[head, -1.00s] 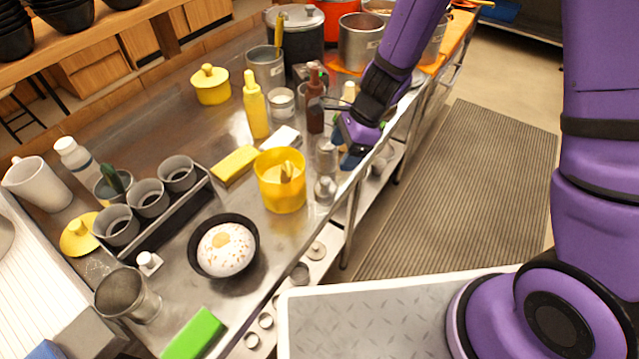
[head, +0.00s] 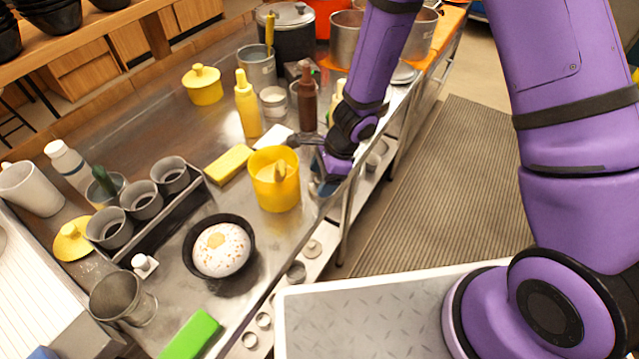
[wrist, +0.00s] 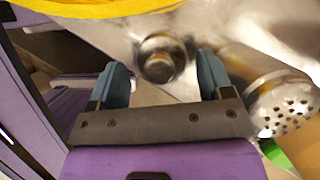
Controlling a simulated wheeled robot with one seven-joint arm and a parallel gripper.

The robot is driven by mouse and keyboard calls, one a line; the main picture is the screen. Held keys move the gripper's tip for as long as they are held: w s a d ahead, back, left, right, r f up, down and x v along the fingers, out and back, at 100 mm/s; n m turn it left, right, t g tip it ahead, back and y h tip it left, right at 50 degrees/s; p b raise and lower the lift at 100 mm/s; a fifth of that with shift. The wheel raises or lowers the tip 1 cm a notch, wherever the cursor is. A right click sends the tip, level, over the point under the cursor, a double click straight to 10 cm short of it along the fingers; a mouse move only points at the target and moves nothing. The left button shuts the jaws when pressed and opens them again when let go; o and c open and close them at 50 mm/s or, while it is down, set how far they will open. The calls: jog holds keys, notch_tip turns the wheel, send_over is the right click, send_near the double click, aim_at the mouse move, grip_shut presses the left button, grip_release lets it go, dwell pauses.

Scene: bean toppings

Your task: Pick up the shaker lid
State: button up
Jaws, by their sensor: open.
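My gripper (head: 322,180) is at the front edge of the steel counter, just right of the yellow tub. In the wrist view its two blue fingers (wrist: 164,78) are apart. A small round shiny metal piece (wrist: 160,58), seemingly a lid's knob, lies between the fingertips with gaps on both sides. A perforated metal dome (wrist: 284,105), like a shaker top, lies to the right of the right finger. I cannot tell for sure which of these belongs to the shaker lid. In the head view my gripper and arm hide this spot.
The yellow tub (head: 274,184) stands close beside my gripper. A brown bottle (head: 307,100) and a yellow bottle (head: 247,105) stand behind. A black bowl (head: 191,252) and a yellow sponge (head: 230,163) are farther left. The counter edge drops to a lower shelf.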

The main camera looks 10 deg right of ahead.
aim_at(319, 177)
jog(key=shift+x, duration=0.85)
jog(key=shift+c, duration=0.4)
jog(key=shift+c, duration=1.2)
jog(key=shift+r, duration=0.15)
notch_tip(319, 177, up, 17)
jog(key=w+f, duration=0.1)
jog(key=w, duration=0.1)
jog(key=w+f, duration=0.1)
jog(key=w, duration=0.2)
jog(key=w+d+f, duration=0.1)
jog(key=w, duration=0.2)
jog(key=shift+w+d, duration=0.15)
jog(key=shift+w, duration=0.05)
jog(key=shift+w+f, duration=0.1)
jog(key=shift+f, duration=1.85)
